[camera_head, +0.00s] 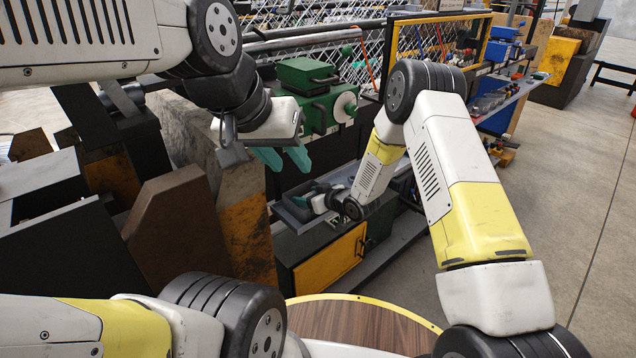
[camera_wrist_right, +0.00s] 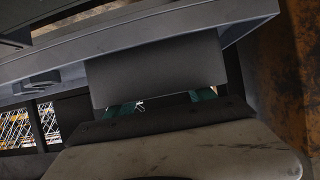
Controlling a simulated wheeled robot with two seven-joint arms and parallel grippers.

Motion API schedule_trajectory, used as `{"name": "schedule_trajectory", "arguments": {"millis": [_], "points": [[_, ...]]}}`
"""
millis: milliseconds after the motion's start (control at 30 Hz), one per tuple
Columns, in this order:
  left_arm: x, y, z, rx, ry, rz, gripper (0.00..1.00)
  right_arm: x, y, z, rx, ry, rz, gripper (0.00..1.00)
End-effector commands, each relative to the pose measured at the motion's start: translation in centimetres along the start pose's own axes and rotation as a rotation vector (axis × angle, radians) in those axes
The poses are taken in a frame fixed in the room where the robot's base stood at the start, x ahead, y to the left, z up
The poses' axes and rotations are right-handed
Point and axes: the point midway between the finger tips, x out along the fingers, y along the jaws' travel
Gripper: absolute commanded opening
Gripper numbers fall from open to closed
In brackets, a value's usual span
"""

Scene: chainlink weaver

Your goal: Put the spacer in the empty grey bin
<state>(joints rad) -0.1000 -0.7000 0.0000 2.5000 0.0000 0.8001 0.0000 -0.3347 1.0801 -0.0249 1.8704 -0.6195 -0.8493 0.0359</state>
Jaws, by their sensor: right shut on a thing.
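My right gripper (camera_head: 300,202) is low over a grey tray-like bin (camera_head: 284,215) on the bench in the head view. In the right wrist view its teal fingertips (camera_wrist_right: 162,103) meet a plain grey block (camera_wrist_right: 155,72), which looks like the spacer and is held in them. The block is close to a grey rim (camera_wrist_right: 150,30); I cannot tell whether they touch. The gripper and wrist hide much of the bin in the head view. My left gripper (camera_head: 282,157) is higher up, its teal fingers apart, with nothing seen between them.
A green machine (camera_head: 305,75) with a handwheel stands behind my left gripper. A yellow-doored cabinet (camera_head: 330,262) is under the bench. Brown and dark machine blocks (camera_head: 180,230) crowd the left. Chainlink mesh (camera_head: 370,60) runs behind. Open floor (camera_head: 570,190) lies at the right.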

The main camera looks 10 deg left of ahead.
Motion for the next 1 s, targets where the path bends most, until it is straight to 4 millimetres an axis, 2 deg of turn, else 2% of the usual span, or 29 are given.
{"name": "schedule_trajectory", "arguments": {"millis": [33,67,100,467,567,800,1000], "points": [[0.0,0.0,0.0,0.0,0.0,0.0,0.36,0.1,0.0,0.1,0.001,0.0,0.0,0.64],[0.0,0.0,0.0,0.0,0.0,0.0,0.36,0.1,0.0,0.1,0.0,0.0,0.0,0.7],[0.0,0.0,0.0,0.0,0.0,0.0,0.36,0.0,0.0,0.1,0.0,0.0,0.0,0.72],[0.0,0.0,0.0,0.0,0.0,0.0,0.36,-0.3,0.0,-0.1,0.001,-0.001,0.001,0.72],[0.0,0.0,0.0,0.0,0.0,0.0,0.36,-1.6,0.1,-0.1,0.001,-0.001,0.001,0.72],[0.0,0.0,0.0,0.0,0.0,0.0,0.36,-6.8,0.1,-0.2,0.002,-0.001,0.002,0.72],[0.0,0.0,0.0,0.0,0.0,0.0,0.36,-10.4,0.1,-0.1,0.001,-0.001,0.002,0.72]]}}
